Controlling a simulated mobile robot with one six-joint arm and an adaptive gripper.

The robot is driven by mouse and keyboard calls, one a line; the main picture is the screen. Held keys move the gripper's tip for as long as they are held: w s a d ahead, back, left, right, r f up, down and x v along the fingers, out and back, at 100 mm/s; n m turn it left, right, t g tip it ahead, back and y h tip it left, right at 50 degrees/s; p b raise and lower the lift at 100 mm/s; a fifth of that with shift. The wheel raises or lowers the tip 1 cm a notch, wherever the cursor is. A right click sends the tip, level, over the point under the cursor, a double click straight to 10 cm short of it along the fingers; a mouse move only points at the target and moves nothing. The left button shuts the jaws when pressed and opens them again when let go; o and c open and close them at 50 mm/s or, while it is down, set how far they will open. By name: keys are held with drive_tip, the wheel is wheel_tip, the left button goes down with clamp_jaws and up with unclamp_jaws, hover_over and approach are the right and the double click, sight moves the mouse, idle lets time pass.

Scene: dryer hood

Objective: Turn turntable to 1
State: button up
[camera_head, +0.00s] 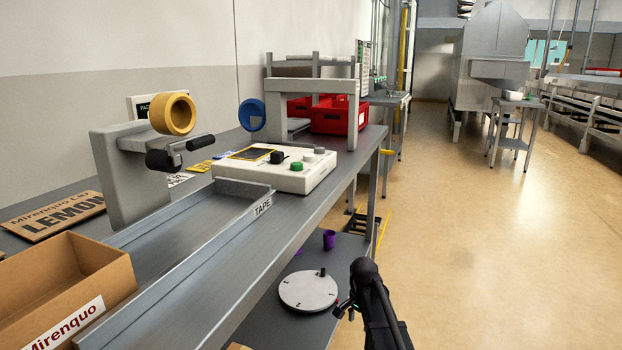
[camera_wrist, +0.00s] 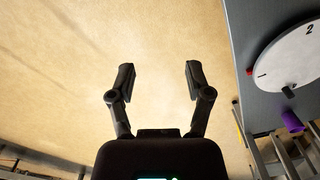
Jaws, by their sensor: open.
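The turntable (camera_head: 308,291) is a pale round disc on the lower shelf, with a dark upright peg (camera_head: 322,272) near its rim. In the wrist view the turntable (camera_wrist: 290,58) is cut off by the right edge. Its marks "1" and "2" show there, and a red marker (camera_wrist: 249,72) sits beside the disc close to the "1". The dark peg (camera_wrist: 288,91) stands near the rim. My gripper (camera_wrist: 158,72) is open and empty over the floor, to the left of the shelf and apart from the turntable. In the head view only part of my dark arm shows clearly, right of the disc.
A purple cup (camera_head: 329,239) stands on the lower shelf behind the turntable. The workbench (camera_head: 262,235) overhangs that shelf and carries a tape dispenser (camera_head: 137,165), a control box (camera_head: 275,170) and a cardboard box (camera_head: 60,290).

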drive_tip(key=s+d+r+n+p, duration=0.15)
drive_tip(key=s+n, duration=0.35)
drive_tip(key=s, duration=0.5)
drive_tip(key=s+d+r+n+p, duration=0.1)
drive_tip(key=s+r+n+p, duration=0.15)
drive_tip(key=s+n, duration=0.45)
wheel_tip(320, 180, up, 38)
drive_tip(key=s+m+p, duration=0.1)
drive_tip(key=m+p, duration=0.1)
drive_tip(key=p, duration=3.5)
drive_tip(key=shift+s+d+p, duration=0.15)
drive_tip(key=shift+s+p, duration=0.15)
drive_tip(key=shift+s, duration=0.05)
drive_tip(key=shift+r, duration=0.1)
idle(0.6)
